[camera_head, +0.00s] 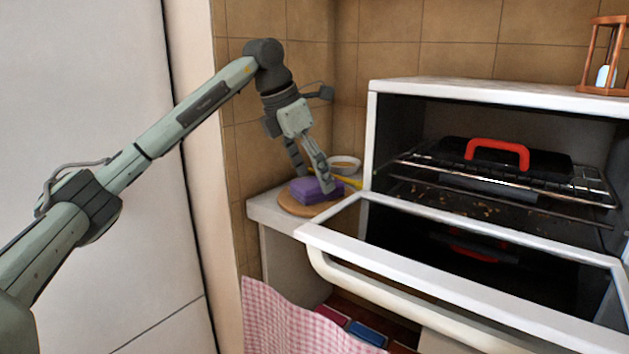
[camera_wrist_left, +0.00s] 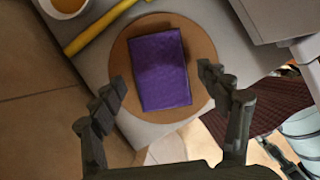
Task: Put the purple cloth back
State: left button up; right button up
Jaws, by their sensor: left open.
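The purple cloth (camera_head: 312,190) is a folded block lying on a round wooden board (camera_head: 290,205) on the counter left of the oven. In the left wrist view the cloth (camera_wrist_left: 162,70) lies flat on the board (camera_wrist_left: 202,42), ahead of the fingertips. My left gripper (camera_head: 312,178) is open, pointing down at the cloth. In the left wrist view its fingers (camera_wrist_left: 165,88) stand apart on either side of the cloth's near part, with nothing held between them. I cannot tell how far above the board the fingertips are. My right gripper does not show.
A white oven (camera_head: 480,88) stands at the right with its door (camera_head: 350,265) lowered open; a dark pan with a red handle (camera_head: 497,150) sits on its rack. A white bowl (camera_head: 344,165) and a yellow stick (camera_head: 349,181) are close behind the cloth. A checkered cloth (camera_head: 290,320) hangs below.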

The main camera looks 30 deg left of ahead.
pick_arm(q)
jog(key=v, duration=1)
jog(key=shift+r, duration=0.2)
dwell(0.9)
